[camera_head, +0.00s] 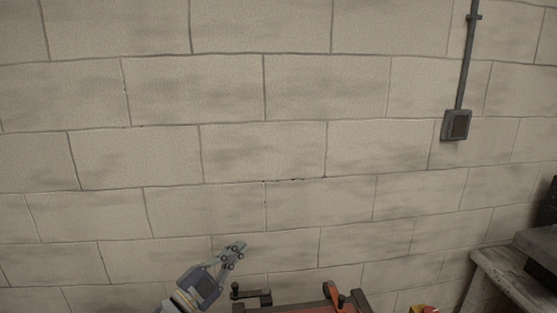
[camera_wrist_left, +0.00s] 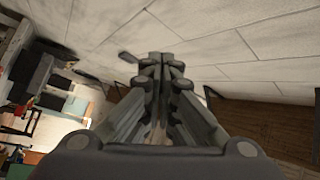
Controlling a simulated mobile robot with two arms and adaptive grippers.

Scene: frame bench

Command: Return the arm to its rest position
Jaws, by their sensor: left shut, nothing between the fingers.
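My left gripper (camera_head: 235,249) is at the bottom of the head view, a little left of the middle, in front of the block wall. Its arm comes in from the lower left. It is shut and holds nothing. In the left wrist view the closed fingers (camera_wrist_left: 162,62) meet in the middle and point toward the pale wall. My right gripper is in neither view.
A pale block wall (camera_head: 270,95) fills most of the head view. A red-topped frame (camera_head: 305,308) with dark handles stands low, right of my gripper. A stone-like bench (camera_head: 500,280) is at the lower right. A grey wall box (camera_head: 456,125) hangs above it.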

